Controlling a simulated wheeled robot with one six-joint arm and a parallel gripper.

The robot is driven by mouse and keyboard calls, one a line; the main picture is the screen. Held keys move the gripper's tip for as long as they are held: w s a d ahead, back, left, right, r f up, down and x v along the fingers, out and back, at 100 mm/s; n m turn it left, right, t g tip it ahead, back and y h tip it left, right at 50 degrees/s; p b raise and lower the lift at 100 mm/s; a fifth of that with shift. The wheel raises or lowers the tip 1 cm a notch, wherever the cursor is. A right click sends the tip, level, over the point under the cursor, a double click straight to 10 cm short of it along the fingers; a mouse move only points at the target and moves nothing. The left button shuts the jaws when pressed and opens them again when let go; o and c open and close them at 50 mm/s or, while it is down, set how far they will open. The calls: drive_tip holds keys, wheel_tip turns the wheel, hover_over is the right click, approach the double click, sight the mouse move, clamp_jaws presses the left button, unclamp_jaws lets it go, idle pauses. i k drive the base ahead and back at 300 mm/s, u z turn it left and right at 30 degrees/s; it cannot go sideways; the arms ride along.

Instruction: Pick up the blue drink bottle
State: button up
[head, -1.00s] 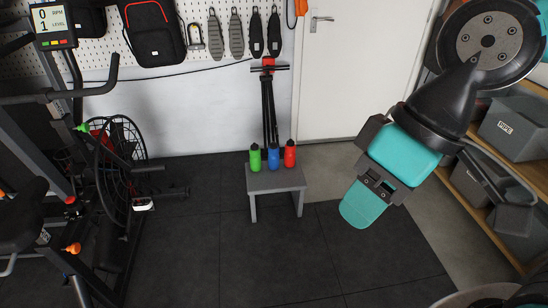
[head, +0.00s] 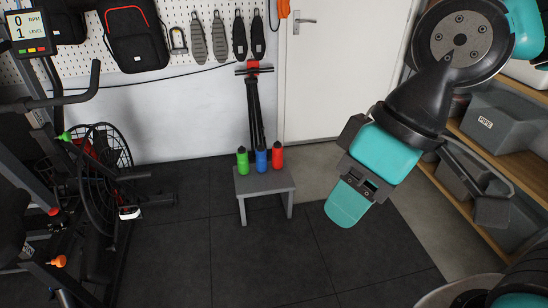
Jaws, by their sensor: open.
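The blue drink bottle (head: 261,160) stands upright on a small grey bench (head: 264,182) near the back wall. It is between a green bottle (head: 242,161) on its left and a red bottle (head: 277,157) on its right, close beside both. My gripper (head: 347,202) is at the right of the head view, nearer to the camera than the bench. It points down and to the left, is open, and appears empty. It is apart from the bottles.
An exercise bike (head: 95,165) stands at the left. A floor pump (head: 254,105) is behind the bench against the wall. Shelves with grey bins (head: 486,122) are at the right. The dark floor (head: 270,255) in front of the bench is clear.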

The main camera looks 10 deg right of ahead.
sight(261, 152)
drive_tip(key=u, duration=0.45)
drive_tip(key=i, duration=1.45)
drive_tip(key=u, duration=0.3)
drive_tip(key=i, duration=1.3)
drive_tip(key=z, duration=0.2)
